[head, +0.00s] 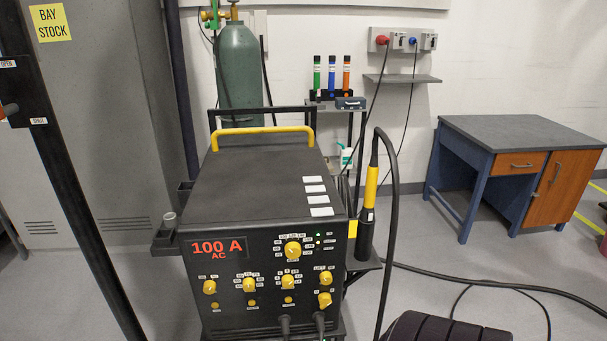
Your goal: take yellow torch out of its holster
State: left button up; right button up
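The yellow torch (371,187) stands upright in its holster (365,238), a black tube on the right side of the black welding machine (258,190). The torch has a yellow grip with a black upper part. Its lower end is hidden inside the holster. A thick black cable (391,210) leaves the top of the torch, arches to the right and hangs down to the floor. Neither of my grippers is in the head view.
A dark ribbed shape (447,328) fills the bottom edge right of the cable; I cannot tell what it is. A blue desk (520,135) stands at right. A green gas cylinder (240,75) and small shelf (350,103) are behind the machine. Cables cross the floor.

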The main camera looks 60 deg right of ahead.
aim_at(373, 169)
jog(key=z, duration=2.15)
jog(key=l, duration=0.1)
